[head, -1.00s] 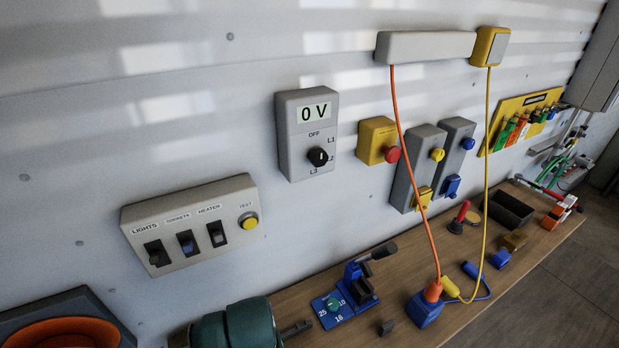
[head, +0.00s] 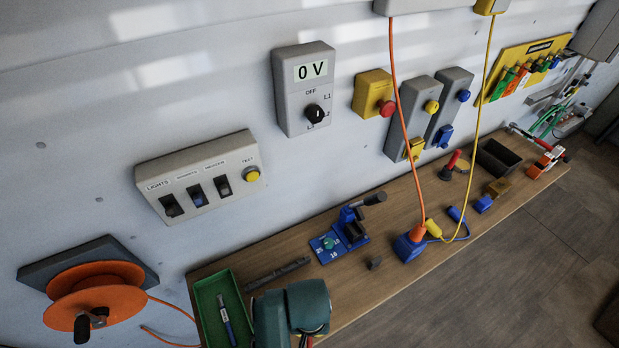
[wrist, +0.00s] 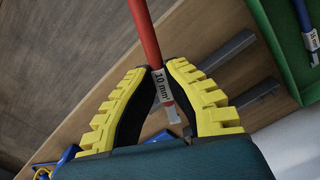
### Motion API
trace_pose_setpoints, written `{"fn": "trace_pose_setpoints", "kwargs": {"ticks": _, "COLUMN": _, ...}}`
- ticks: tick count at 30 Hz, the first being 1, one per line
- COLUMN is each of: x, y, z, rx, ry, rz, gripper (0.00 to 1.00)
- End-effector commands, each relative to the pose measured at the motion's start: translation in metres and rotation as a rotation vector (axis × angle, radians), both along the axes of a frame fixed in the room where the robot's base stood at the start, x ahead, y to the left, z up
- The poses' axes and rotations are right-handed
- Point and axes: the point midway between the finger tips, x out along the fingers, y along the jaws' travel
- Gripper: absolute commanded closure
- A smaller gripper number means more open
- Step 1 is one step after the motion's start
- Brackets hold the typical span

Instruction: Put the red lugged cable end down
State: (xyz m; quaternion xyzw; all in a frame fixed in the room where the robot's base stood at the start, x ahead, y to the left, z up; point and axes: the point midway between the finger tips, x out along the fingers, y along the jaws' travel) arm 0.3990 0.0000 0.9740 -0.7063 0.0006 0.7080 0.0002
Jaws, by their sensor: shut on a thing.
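My gripper shows in the wrist view (wrist: 160,68) with its yellow fingers closed around the red cable end (wrist: 145,32). The red cable runs up out of the picture. Its white tag, reading 10 mm², and a pale metal lug lie between the fingers, pointing toward the palm. The bench (wrist: 75,100) is behind it; I cannot tell the height above it. In the head view my teal wrist housing hides the fingers, and only a small bit of red shows below it.
A green tray (head: 203,312) holding a blue cable end (head: 227,318) is left of my wrist. A dark bar (head: 275,274) lies behind it. An orange reel (head: 95,295) is on the wall.

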Motion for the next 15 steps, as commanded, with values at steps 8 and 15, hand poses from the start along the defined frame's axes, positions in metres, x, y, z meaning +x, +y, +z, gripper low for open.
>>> {"fn": "trace_pose_setpoints", "kwargs": {"ticks": 8, "x": -0.005, "y": 0.001, "z": 0.073, "rx": 0.000, "ry": -0.002, "rz": 0.001, "gripper": 1.00}}
{"fn": "trace_pose_setpoints", "kwargs": {"ticks": 15, "x": -0.013, "y": 0.000, "z": 0.117, "rx": 0.000, "ry": -0.002, "rz": 0.001, "gripper": 1.00}}
